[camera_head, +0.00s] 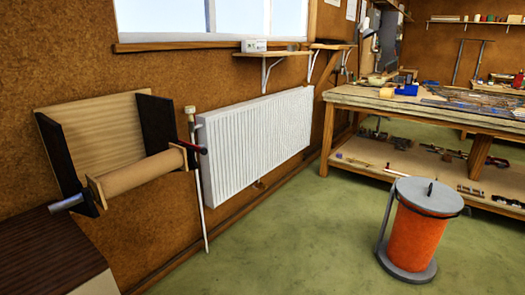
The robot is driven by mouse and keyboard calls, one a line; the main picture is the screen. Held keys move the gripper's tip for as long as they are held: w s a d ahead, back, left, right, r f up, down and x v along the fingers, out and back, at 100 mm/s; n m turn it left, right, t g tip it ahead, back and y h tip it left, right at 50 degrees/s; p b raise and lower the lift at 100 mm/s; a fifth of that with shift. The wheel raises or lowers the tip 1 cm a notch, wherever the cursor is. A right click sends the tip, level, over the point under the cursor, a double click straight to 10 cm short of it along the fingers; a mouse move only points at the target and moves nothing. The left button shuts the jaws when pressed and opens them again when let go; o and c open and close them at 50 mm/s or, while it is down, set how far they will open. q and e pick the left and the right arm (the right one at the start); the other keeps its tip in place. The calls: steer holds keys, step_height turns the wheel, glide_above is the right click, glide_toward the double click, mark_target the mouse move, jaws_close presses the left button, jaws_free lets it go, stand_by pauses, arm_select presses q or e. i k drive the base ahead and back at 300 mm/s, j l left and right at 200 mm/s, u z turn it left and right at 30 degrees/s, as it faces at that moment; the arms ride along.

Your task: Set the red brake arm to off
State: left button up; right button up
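A thin dark red arm (193,148) sticks out at the right end of a paper-roll holder on the left wall; it looks like the brake arm. It slants slightly down to the right, in front of the radiator's left edge. Its off position and any markings are too small to tell. The brown roll (137,174) lies across the holder, between dark side plates (158,122), with a tan back board (95,130) behind. A grey-blue rod end (68,203) juts out at the roll's left. Neither of my grippers is in view.
A white radiator (258,138) with a vertical pipe (200,210) stands right of the holder. A dark-topped cabinet (45,245) is below left. An orange drum (415,235) with a grey lid stands on the green floor (300,245). A cluttered workbench (430,108) is at right.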

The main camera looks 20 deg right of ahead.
mark_target(203, 151)
steer(key=z, duration=0.15)
steer(key=i+l, duration=0.4)
steer(key=i+l+u, duration=0.15)
steer(key=i+l, duration=0.2)
steer(key=l, duration=0.15)
steer(key=i+l, duration=0.4)
steer(key=i+l+u, duration=0.15)
steer(key=i+l, duration=0.2)
steer(key=l, duration=0.25)
